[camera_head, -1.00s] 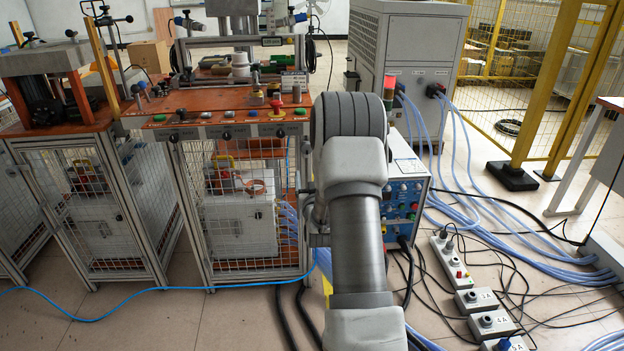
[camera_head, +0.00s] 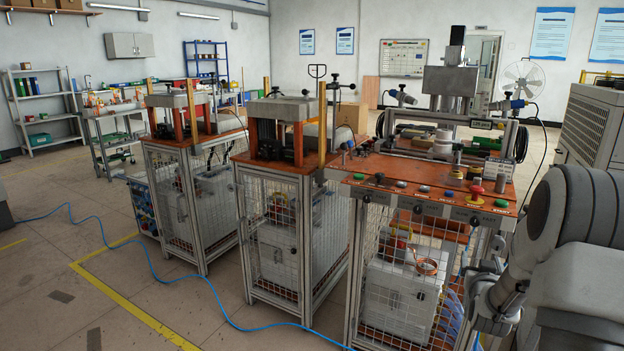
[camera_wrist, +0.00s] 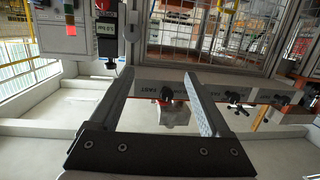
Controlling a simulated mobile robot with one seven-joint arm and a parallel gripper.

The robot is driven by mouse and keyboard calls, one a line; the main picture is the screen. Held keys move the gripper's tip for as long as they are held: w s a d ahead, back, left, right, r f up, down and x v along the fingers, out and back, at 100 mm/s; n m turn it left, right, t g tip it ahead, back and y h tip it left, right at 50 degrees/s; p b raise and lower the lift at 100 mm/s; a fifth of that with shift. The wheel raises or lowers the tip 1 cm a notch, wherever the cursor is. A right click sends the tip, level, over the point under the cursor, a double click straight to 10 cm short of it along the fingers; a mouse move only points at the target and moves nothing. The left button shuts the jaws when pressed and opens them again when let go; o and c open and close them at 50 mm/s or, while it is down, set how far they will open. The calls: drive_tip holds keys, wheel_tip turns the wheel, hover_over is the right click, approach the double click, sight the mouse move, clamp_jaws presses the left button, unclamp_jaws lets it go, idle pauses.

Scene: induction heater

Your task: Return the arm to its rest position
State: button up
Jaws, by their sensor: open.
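My arm (camera_head: 575,250) is at the right edge of the head view, folded close to the camera, in front of the right-hand machine. Its gripper fingers cannot be made out there. In the wrist view my gripper (camera_wrist: 160,76) is open, with two grey fingers apart and nothing between them. Beyond the fingers is a machine's front edge with dark knobs, seen at an odd angle.
The right-hand machine has an orange worktop with a red stop button (camera_head: 476,190) and a mesh cage (camera_head: 390,290) below. Two similar stations stand to its left. A blue cable (camera_head: 150,262) crosses the floor. The floor at left is open. A signal light (camera_wrist: 69,14) shows in the wrist view.

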drive_tip(key=s+a+r+n+g+y, duration=0.1)
drive_tip(key=s+a+r+g+y, duration=0.1)
drive_tip(key=s+a+r, duration=0.5)
drive_tip(key=s+a+r+n+g+y, duration=0.2)
drive_tip(key=s+a+r+y, duration=0.1)
drive_tip(key=a, duration=0.7)
drive_tip(key=s+a+r+n+g+y, duration=0.15)
drive_tip(key=s+a, duration=0.25)
drive_tip(key=s, duration=0.4)
drive_tip(key=s+a+f+g+p, duration=0.15)
drive_tip(key=s+a, duration=0.25)
drive_tip(key=s, duration=0.5)
drive_tip(key=s+a+r+n+g+y, duration=0.15)
drive_tip(key=s+a, duration=0.25)
drive_tip(key=s, duration=0.4)
wheel_tip(320, 180, up, 24)
drive_tip(key=m+p, duration=0.1)
drive_tip(key=p, duration=2.2)
drive_tip(key=shift+w+d+h+p, duration=0.2)
drive_tip(key=shift+d+h+p, duration=0.1)
drive_tip(key=shift+h+p, duration=0.1)
drive_tip(key=shift+f+g, duration=0.15)
drive_tip(key=shift+g, duration=0.1)
